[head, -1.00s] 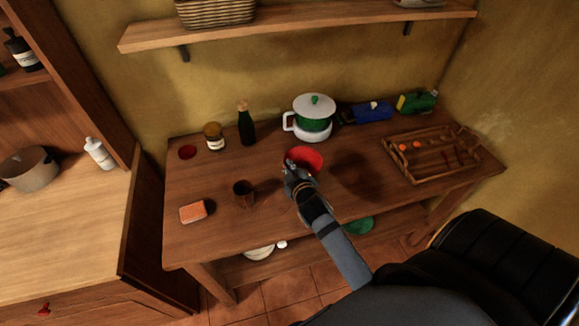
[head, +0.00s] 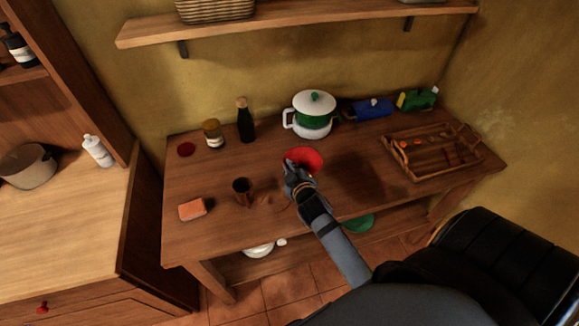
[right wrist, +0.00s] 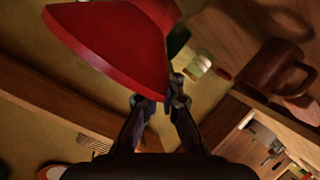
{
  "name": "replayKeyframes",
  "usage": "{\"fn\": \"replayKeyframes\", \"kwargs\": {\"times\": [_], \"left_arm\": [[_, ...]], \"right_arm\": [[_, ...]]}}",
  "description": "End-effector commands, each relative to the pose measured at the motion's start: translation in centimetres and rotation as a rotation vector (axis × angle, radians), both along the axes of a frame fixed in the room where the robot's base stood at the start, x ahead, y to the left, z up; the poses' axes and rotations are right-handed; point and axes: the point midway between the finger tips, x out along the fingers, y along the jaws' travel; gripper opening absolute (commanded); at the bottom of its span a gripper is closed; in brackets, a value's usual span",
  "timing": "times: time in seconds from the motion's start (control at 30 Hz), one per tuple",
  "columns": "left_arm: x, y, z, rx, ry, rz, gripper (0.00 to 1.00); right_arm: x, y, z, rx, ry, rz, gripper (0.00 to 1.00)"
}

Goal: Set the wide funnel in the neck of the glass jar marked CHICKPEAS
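The wide red funnel (head: 306,158) is in my right gripper (head: 294,180), over the middle of the table. In the right wrist view the funnel (right wrist: 115,45) fills the upper left, and the fingers (right wrist: 162,102) close on its rim. A glass jar (head: 212,135) with a pale label and a brownish top stands upright at the table's back left, apart from the funnel. The label is too small to read. The jar also shows in the right wrist view (right wrist: 196,64), partly hidden by the funnel. My left gripper is not in view.
A red disc (head: 186,149) lies left of the jar, and a dark bottle (head: 245,122) stands right of it. A brown mug (head: 242,190) and an orange block (head: 192,209) are nearer the front. A white pot (head: 312,119) and a wooden tray (head: 445,172) stand right.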

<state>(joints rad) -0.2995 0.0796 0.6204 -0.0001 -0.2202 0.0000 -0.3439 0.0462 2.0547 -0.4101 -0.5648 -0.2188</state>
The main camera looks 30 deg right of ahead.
Motion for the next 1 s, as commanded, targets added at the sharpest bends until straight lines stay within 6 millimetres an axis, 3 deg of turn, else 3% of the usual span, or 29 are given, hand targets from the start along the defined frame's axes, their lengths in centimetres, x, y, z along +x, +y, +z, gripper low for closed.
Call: {"fn": "replayKeyframes", "kwargs": {"times": [0.53, 0.77, 1.0], "left_arm": [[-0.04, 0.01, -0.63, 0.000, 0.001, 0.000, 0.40], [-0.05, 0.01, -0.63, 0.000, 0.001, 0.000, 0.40], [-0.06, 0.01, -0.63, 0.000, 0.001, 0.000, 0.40]], "right_arm": [[0.00, 0.01, -0.93, 0.000, 0.000, 0.000, 0.00], [0.00, 0.02, -0.93, 0.000, 0.000, 0.000, 0.32], [-0.01, 0.00, -0.94, 0.000, 0.000, 0.000, 0.35]]}}
